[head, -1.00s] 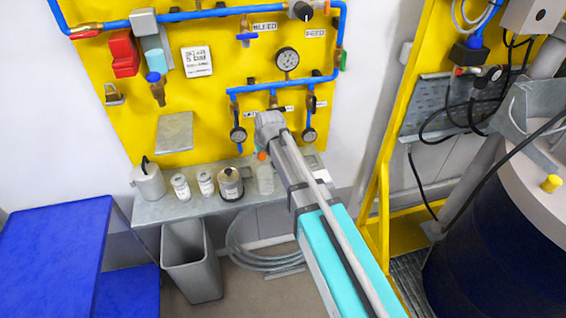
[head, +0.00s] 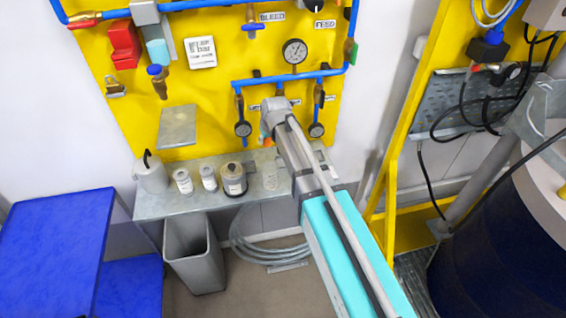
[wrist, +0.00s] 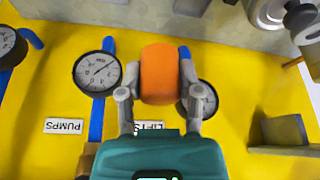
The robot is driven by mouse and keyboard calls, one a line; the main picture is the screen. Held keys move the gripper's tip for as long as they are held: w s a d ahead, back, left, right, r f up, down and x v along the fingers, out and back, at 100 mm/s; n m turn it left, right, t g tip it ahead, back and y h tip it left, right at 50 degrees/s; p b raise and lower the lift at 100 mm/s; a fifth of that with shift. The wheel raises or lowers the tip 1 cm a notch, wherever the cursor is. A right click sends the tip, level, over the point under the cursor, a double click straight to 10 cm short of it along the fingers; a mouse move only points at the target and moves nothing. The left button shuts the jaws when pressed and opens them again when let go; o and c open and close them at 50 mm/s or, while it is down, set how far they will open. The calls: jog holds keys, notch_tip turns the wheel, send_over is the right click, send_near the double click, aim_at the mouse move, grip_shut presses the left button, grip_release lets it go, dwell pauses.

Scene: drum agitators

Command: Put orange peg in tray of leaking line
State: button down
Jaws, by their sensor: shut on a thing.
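My gripper (wrist: 160,90) is shut on the orange peg (wrist: 160,73), a short cylinder between its two fingers. In the head view, only a small orange bit of the peg (head: 267,143) shows beside my gripper, in front of the yellow panel's lower part and above the bench. The wrist view is upside down. Behind the peg are a middle gauge (wrist: 97,73), a partly covered gauge (wrist: 205,95) and another at the left edge (wrist: 8,45). I cannot make out the trays clearly.
A grey bench (head: 155,208) below the panel holds a canister (head: 151,173) and several small jars. A grey ledge (head: 177,125) juts from the panel. A bin (head: 194,255) and coiled hose (head: 262,248) are below. A yellow frame (head: 385,190) and dark drum (head: 490,245) stand right.

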jog(key=s+d+f+n+b, duration=0.2)
jog(key=s+d+f+b, duration=0.6)
jog(key=s, duration=0.5)
jog(key=d, duration=0.2)
jog(key=shift+s+d+g+y, duration=0.2)
jog(key=shift+d+g+y, duration=0.1)
jog(key=shift+d+g, duration=0.1)
jog(key=shift+w+f, duration=0.1)
jog(key=shift+w, duration=0.05)
send_over(281, 161)
jog(key=shift+s+d, duration=0.2)
jog(key=shift+d, duration=0.2)
jog(key=shift+s+d+f+b, duration=0.1)
jog(key=shift+s+f+b, duration=0.3)
jog(key=shift+f+b, duration=1.2)
jog(key=shift+b, duration=0.15)
notch_tip(281, 161, down, 4)
jog(key=b, duration=0.3)
jog(key=shift+r, duration=0.25)
jog(key=shift+w+f+b, duration=0.15)
jog(key=shift+f+b, duration=0.05)
jog(key=shift+b, duration=0.2)
